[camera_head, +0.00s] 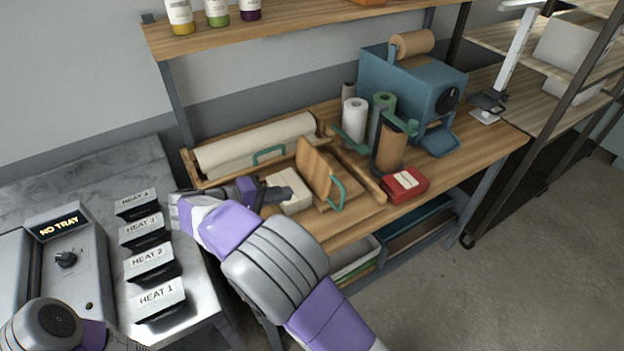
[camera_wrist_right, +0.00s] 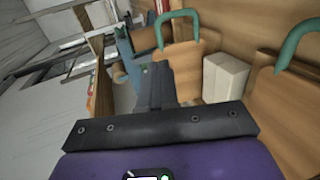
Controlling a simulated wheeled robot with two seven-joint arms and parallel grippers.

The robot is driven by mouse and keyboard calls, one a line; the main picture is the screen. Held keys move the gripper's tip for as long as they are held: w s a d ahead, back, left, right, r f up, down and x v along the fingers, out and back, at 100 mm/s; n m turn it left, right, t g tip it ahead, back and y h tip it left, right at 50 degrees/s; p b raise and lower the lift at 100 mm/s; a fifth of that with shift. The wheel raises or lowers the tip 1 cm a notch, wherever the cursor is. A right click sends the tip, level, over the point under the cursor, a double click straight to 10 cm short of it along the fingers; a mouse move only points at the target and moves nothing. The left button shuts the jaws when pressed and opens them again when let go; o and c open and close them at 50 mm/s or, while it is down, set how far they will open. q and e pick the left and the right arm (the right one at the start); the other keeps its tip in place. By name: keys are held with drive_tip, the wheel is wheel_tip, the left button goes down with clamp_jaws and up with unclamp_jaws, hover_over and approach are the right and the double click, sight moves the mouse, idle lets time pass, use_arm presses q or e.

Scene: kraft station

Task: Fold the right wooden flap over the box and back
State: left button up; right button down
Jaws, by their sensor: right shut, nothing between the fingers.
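The right wooden flap (camera_head: 314,170) stands raised and tilted beside the white box (camera_head: 296,203), with a green handle (camera_head: 338,194) on its right edge. In the wrist view the flap (camera_wrist_right: 176,63) is beyond my fingers, and the box (camera_wrist_right: 225,76) is to its right. My right gripper (camera_head: 280,194) is shut and empty at the left side of the box, partly covering it. Its dark fingers (camera_wrist_right: 154,85) also show in the wrist view, apart from the flap's handle. I cannot tell whether they touch the box. My left gripper is out of view.
Another green handle (camera_head: 268,155) is behind the box. A paper roll (camera_head: 255,145) lies at the back. Upright rolls (camera_head: 354,118), a red box (camera_head: 404,185) and a blue machine (camera_head: 415,82) stand to the right. A heat station (camera_head: 65,250) is at left.

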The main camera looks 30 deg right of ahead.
sight(339, 185)
drive_tip(key=x, duration=0.4)
drive_tip(key=b+x, duration=0.1)
drive_tip(key=x, duration=0.4)
drive_tip(key=b+x, duration=0.1)
drive_tip(key=x, duration=0.3)
drive_tip(key=shift+s+d, duration=0.25)
drive_tip(key=shift+d, duration=0.2)
drive_tip(key=shift+r, duration=0.1)
